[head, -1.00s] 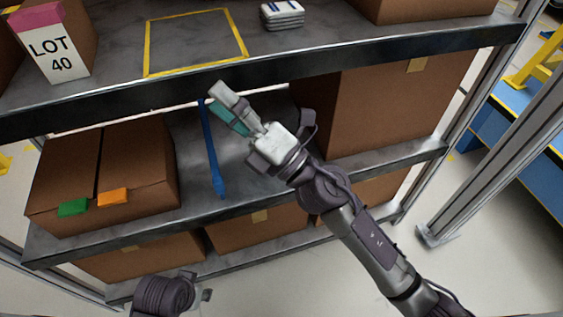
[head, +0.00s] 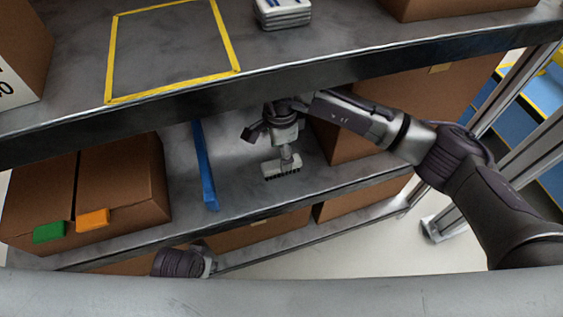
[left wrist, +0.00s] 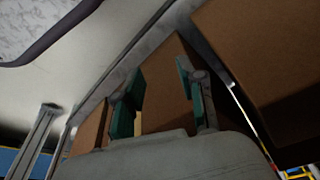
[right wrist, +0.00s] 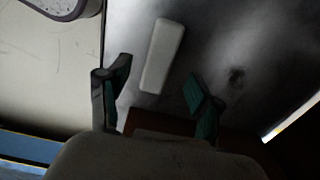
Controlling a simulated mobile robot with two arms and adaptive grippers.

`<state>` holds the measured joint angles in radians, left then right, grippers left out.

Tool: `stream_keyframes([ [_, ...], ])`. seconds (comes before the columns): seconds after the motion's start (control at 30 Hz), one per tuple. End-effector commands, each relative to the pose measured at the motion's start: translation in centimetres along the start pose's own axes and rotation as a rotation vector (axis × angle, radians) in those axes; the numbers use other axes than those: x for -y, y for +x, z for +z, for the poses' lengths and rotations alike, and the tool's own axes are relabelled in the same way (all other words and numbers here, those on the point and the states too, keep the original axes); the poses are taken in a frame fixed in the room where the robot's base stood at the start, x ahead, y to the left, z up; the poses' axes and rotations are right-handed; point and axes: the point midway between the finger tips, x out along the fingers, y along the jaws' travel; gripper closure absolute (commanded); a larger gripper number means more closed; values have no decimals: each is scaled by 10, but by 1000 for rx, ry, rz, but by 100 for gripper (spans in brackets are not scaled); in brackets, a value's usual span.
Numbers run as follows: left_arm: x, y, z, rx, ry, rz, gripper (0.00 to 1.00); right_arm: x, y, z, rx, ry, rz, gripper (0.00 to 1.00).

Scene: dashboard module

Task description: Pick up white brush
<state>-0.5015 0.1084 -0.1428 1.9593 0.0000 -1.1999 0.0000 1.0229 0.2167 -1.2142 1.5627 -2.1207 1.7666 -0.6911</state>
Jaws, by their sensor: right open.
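The white brush (head: 281,169) lies on the middle shelf (head: 243,190) in the head view, its dark bristles along the lower edge. My right gripper (head: 284,136) is just behind it, under the upper shelf; its fingers are hard to make out there. In the right wrist view, a white block of the brush (right wrist: 163,52) lies ahead between the fingers of my right gripper (right wrist: 157,76), which are apart and not closed on it. My left gripper (left wrist: 156,90) is open and empty in the left wrist view, facing brown boxes; only its wrist shows low in the head view.
A blue strip (head: 205,166) lies left of the brush. A brown box (head: 125,185) with green and orange tabs stands farther left, and a large box (head: 440,105) stands right. The upper shelf edge (head: 330,65) overhangs the right gripper.

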Motion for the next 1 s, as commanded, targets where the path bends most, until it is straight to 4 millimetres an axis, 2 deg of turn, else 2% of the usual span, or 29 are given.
stream_keyframes([
  [0.33, 1, -17, -6, -11, -2, -2, 60, -1, 48, 0, 7, 1, 2, 35],
  [0.67, 1, -21, -7, -13, -2, -2, 60, 0, 54, -1, 6, 0, -1, 37],
  [1.0, 1, -21, -7, -13, -2, -2, 60, 0, 54, -1, 6, 0, -1, 94],
])
